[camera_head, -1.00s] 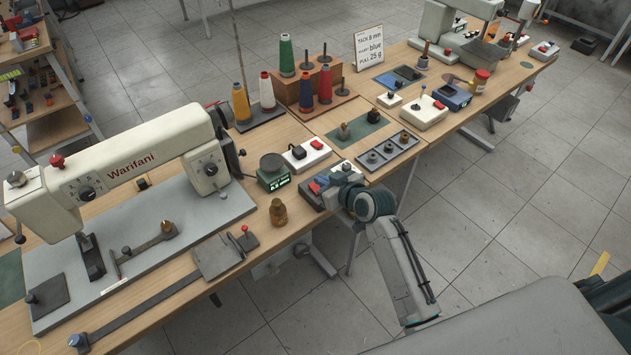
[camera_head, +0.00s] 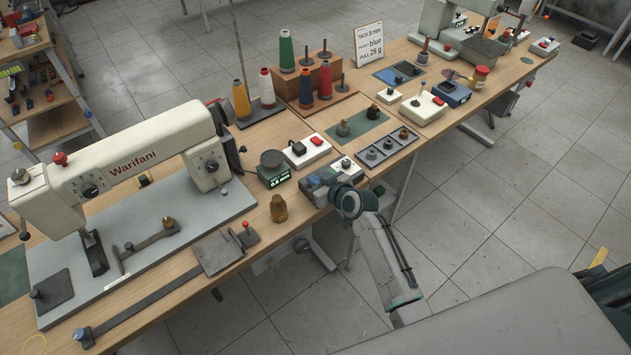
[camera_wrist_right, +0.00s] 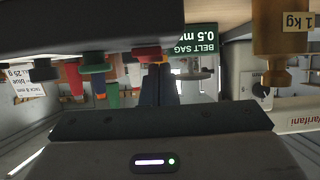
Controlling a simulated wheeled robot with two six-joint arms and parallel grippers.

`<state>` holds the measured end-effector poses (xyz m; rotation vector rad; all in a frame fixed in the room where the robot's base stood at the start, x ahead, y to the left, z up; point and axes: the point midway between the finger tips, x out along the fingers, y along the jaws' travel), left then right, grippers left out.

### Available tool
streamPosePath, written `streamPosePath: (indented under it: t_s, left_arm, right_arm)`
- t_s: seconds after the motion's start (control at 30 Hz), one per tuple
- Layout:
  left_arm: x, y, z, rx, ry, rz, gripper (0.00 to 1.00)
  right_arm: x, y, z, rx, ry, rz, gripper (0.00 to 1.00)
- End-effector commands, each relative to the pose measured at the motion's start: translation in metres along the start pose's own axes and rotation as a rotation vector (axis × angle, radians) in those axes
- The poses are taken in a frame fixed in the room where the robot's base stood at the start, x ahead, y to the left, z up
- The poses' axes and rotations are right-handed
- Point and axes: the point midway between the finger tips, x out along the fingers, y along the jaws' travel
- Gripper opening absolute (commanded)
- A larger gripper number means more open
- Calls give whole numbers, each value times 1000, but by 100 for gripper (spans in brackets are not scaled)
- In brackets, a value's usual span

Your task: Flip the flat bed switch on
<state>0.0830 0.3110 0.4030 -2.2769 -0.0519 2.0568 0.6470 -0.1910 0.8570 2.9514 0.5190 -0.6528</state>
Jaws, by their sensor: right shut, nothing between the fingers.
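The cream Warifani sewing machine (camera_head: 130,160) stands on its grey bed at the left of the bench. I cannot tell for sure which control is the flat bed switch. My right gripper (camera_head: 334,192) is at the front of the grey box. In the right wrist view, its dark fingers (camera_wrist_right: 159,88) are together and empty, close to a red knob (camera_wrist_right: 146,53); contact is unclear. My left gripper is out of view.
A brass weight (camera_head: 278,209) and a small scale with a green display (camera_head: 273,169) stand left of the grey box. A tray with several dark knobs (camera_head: 388,149) lies to its right. Thread cones stand behind. The floor in front is clear.

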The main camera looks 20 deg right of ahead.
Motion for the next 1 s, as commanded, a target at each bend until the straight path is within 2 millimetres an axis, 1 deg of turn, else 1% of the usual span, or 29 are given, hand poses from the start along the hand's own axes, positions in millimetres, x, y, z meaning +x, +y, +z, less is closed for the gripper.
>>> streamPosePath:
  t_s: [0.03, 0.07, 0.13, 0.37, 0.73, 1.0]
  left_arm:
    - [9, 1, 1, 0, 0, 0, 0]
    - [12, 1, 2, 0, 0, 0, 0]
    - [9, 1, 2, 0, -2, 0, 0]
    - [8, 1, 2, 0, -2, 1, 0]
    - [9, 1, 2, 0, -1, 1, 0]
    - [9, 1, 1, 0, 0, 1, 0]
  right_arm:
    - [5, 0, 5, 0, 2, 0, 0]
    - [7, 0, 5, 1, 2, 0, 0]
    - [6, 0, 2, 0, 0, 0, 0]
    - [5, 0, 2, 0, -1, 0, 0]
    - [-6, 0, 13, -1, -3, 0, 0]
    - [-7, 0, 16, 0, -8, -1, 0]
